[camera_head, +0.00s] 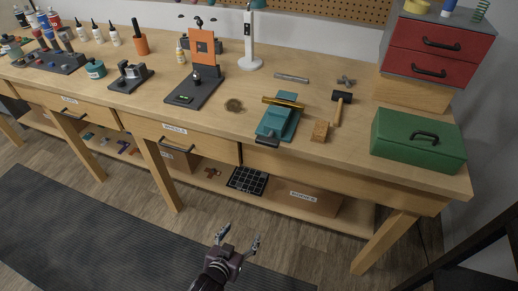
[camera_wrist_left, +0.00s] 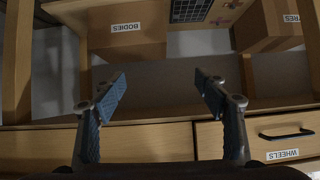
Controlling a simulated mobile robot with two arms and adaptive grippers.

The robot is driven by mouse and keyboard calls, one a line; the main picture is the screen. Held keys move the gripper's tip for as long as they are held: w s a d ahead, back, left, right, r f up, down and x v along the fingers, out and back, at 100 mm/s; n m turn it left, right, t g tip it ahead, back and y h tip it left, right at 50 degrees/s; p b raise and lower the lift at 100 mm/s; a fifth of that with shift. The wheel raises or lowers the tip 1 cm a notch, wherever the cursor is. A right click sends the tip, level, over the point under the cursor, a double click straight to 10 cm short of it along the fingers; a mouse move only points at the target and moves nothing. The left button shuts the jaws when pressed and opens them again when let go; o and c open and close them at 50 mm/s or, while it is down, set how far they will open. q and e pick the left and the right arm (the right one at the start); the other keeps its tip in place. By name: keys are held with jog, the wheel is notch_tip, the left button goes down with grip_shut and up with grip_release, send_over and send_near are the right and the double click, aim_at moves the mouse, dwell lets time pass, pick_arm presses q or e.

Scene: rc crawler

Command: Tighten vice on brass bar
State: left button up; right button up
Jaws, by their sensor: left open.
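The teal vice (camera_head: 277,123) stands near the front edge of the workbench, with a dark handle (camera_head: 267,142) at its front end. The brass bar (camera_head: 284,102) lies across the top of the vice toward its far end. I cannot tell how firmly the jaws meet the bar. My left gripper (camera_head: 239,237) is open and empty, in front of the bench and below its top, apart from the vice. In the left wrist view its two blue-padded fingers (camera_wrist_left: 160,84) are spread with nothing between them. My right gripper is not in view.
A green toolbox (camera_head: 417,140) stands farther right. Drawers (camera_head: 188,140) line the bench front. A lower shelf (camera_wrist_left: 180,95) holds boxes and a black grid tray (camera_head: 248,180).

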pick_arm(q)
jog(key=w+d+r+t+h, duration=0.1)
jog(key=w+d+r+t, duration=0.1)
jog(key=r, duration=0.6)
jog(key=w+d+r+t, duration=0.1)
jog(key=w+r, duration=0.2)
jog(key=r, duration=0.4)
jog(key=t+h, duration=0.1)
jog(key=t, duration=0.2)
send_near(266, 144)
jog(key=w, duration=0.2)
jog(key=x, duration=0.5)
jog(key=p+x, duration=0.1)
jog(key=x, duration=0.1)
jog(key=shift+w+d, duration=0.25)
jog(key=shift+d, duration=0.15)
jog(key=shift+c, duration=0.6)
jog(key=c, duration=1)
